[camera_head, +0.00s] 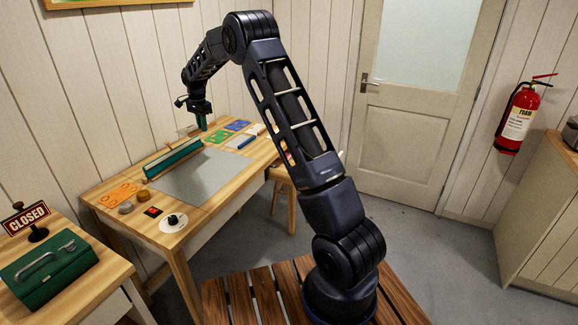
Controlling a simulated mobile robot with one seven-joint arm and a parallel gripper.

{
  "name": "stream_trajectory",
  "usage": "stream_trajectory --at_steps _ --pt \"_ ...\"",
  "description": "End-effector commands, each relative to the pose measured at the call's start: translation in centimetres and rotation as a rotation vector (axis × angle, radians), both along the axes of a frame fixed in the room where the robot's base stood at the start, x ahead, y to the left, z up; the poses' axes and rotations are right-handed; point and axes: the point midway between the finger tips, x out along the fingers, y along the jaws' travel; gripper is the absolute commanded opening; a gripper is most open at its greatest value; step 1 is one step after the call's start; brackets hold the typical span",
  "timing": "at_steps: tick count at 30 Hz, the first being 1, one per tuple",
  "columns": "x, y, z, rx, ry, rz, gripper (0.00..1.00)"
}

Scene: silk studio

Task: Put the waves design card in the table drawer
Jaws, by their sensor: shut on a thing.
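My gripper (203,119) is above the back part of the wooden work table (195,232), shut on a small teal thing (203,123) that hangs upright from it. It is too small to tell whether this is the waves design card. Flat cards lie at the table's far right: a blue one (237,125) and a green one (218,139). An orange card (120,194) lies at the left end. Their designs are too small to read.
A grey mat (200,175) covers the table's middle, with a long teal bar (174,158) behind it. Small pots, a red-and-black item (152,211) and a white round dish (173,222) stand at the front left. A stool (284,185) is at the right end.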

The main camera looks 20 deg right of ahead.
Motion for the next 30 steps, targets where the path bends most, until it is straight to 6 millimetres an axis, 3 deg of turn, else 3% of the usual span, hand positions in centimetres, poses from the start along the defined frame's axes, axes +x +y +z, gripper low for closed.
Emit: stream_trajectory --at_steps 1,8,14,24,30 --pt "0.4 -2.4 -0.7 -0.001 0.003 -0.033 0.00" --pt "1.3 -11.9 -3.9 0.002 0.003 -0.167 0.00" --pt "0.9 -20.3 -6.6 0.004 0.003 -0.288 0.00" --pt "-2.2 -34.2 -11.0 0.003 0.003 -0.499 0.00" --pt "-4.8 -40.5 -12.9 0.000 0.001 -0.603 0.00"
